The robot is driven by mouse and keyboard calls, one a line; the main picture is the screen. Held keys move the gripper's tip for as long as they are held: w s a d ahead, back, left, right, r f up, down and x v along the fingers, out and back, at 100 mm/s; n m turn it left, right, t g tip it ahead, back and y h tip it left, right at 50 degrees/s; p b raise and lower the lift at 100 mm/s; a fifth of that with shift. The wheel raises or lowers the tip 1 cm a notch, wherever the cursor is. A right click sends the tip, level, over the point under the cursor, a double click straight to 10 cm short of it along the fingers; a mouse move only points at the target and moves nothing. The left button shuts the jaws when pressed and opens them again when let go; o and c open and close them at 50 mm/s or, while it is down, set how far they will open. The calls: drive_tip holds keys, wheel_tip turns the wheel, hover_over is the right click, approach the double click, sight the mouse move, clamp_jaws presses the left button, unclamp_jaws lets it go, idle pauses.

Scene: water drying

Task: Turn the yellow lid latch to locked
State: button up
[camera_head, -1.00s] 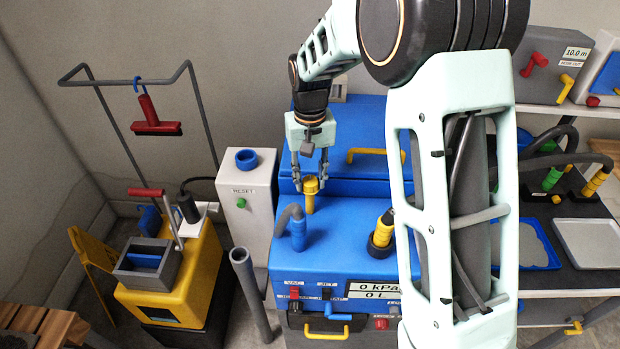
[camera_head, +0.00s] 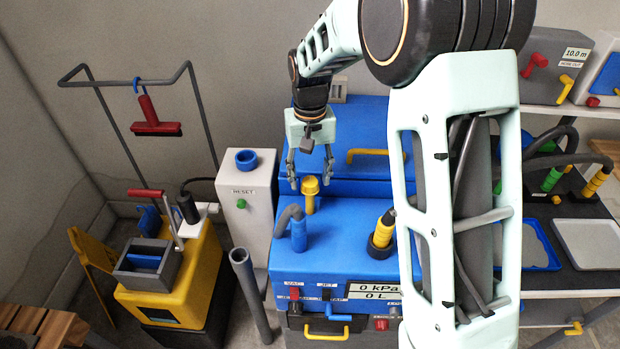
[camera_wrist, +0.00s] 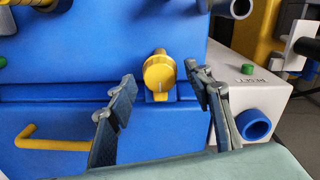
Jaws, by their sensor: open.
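The yellow lid latch (camera_head: 310,187) is a round knob on a short stem, at the back edge of the blue machine's top (camera_head: 340,220). Nothing is held.
A grey hose with a blue cuff (camera_head: 298,232) and a yellow-black fitting (camera_head: 382,232) stand on the machine top. A yellow handle (camera_head: 367,153) is on the blue lid behind. A white RESET box (camera_head: 246,205) stands close at left.

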wheel_tip(320, 180, up, 11)
idle(0.3)
